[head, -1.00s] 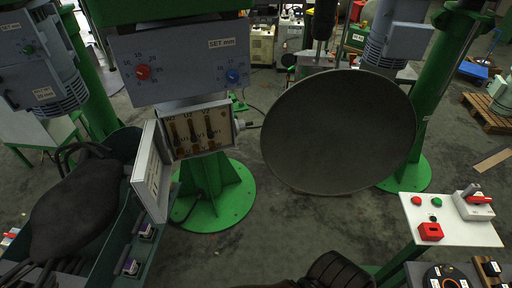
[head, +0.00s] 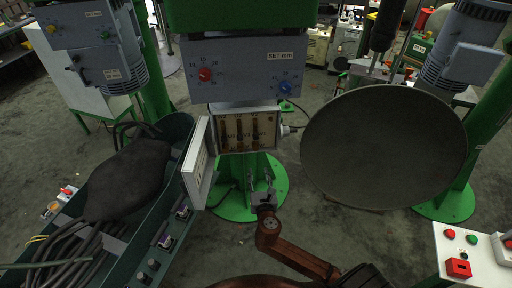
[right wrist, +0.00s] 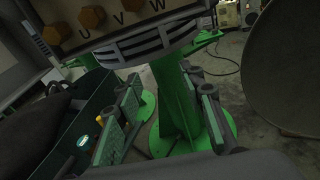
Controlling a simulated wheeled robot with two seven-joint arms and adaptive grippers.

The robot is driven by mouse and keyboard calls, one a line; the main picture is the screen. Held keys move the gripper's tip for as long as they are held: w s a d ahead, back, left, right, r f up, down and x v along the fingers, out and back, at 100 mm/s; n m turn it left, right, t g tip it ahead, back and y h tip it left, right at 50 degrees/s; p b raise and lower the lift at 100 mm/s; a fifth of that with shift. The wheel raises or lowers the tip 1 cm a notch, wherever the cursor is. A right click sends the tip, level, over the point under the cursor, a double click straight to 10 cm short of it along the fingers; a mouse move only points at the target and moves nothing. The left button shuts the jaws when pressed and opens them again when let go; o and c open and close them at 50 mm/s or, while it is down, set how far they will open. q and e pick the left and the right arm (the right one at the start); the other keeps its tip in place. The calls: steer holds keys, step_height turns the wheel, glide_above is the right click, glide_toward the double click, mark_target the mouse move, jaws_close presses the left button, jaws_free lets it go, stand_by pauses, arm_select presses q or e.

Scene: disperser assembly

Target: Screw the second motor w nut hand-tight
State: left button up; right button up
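The open terminal box (head: 278,133) hangs below a grey control panel in the head view, with two rows of brass-coloured terminals. In the right wrist view, brass hex nuts show at its upper left, including one near the W mark (right wrist: 131,5); I cannot tell how tight any is. My right gripper (head: 261,178) is just below the box, apart from it, pointing up. Its two fingers, also seen in the right wrist view (right wrist: 165,112), are apart with nothing between them. My left gripper is not in view.
The box's open lid (head: 197,165) sticks out at its left. A large grey disc (head: 384,147) is close on the right. A green bin (head: 152,222) with cables and a dark lump stands at lower left. A white button table (head: 470,258) is at lower right.

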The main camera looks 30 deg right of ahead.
steer(key=n+t+h, duration=0.1)
steer(key=n, duration=0.1)
glide_toward(256, 149)
steer(key=w, duration=0.2)
steer(key=x, duration=0.3)
steer(key=p+x, duration=0.1)
steer(key=x, duration=0.3)
steer(key=shift+s+d, duration=0.15)
steer(key=shift+d, duration=0.2)
steer(key=shift+w+d, duration=0.15)
steer(key=shift+w, duration=0.15)
steer(key=shift+c, duration=0.3)
jaws_close()
